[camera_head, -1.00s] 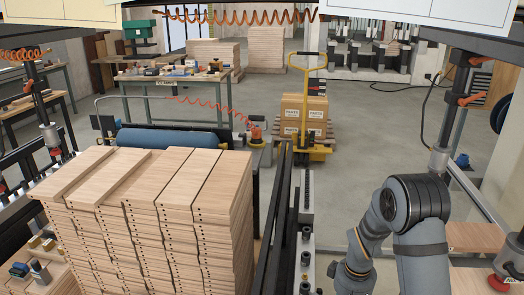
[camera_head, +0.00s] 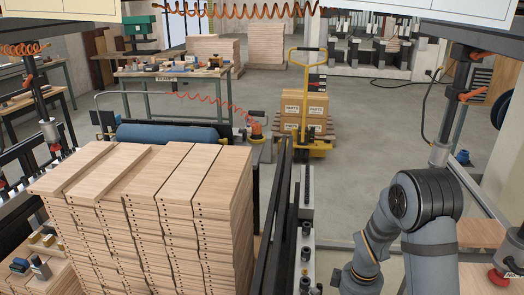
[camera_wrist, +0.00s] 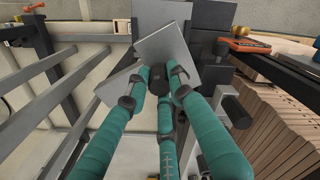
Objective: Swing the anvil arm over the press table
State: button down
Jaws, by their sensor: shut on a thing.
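In the wrist view, the teal padded fingers of my gripper (camera_wrist: 159,76) are closed around a short dark knob-like part (camera_wrist: 159,93). I cannot tell for certain whether this part belongs to the anvil arm. A tilted light grey plate (camera_wrist: 168,48) is just beyond the fingertips, and a second grey plate (camera_wrist: 112,98) lies partly behind the left finger. The fingers hide much of what is beneath. The press table cannot be clearly told apart in either view. In the head view, my arm stands at the lower right and my gripper does not clearly show.
A tall stack of wooden boards (camera_head: 150,215) fills the lower left, and a dark rail (camera_head: 275,225) runs beside it. Boards also show at the right of the wrist view (camera_wrist: 270,125). A yellow pallet truck (camera_head: 308,145) with cartons stands behind. Open floor (camera_head: 385,125) lies at the right.

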jog(key=shift+s+d+n, duration=0.25)
jog(key=shift+s+n, duration=0.15)
jog(key=shift+n, duration=0.2)
jog(key=shift+s, duration=0.1)
jog(key=shift+s+d+n, duration=0.15)
jog(key=shift+n, duration=0.15)
jog(key=c, duration=1.5)
grip_release()
notch_tip(320, 180, up, 10)
jog(key=p, duration=0.8)
jog(key=shift+r+p, duration=0.2)
jog(key=shift+p, duration=0.1)
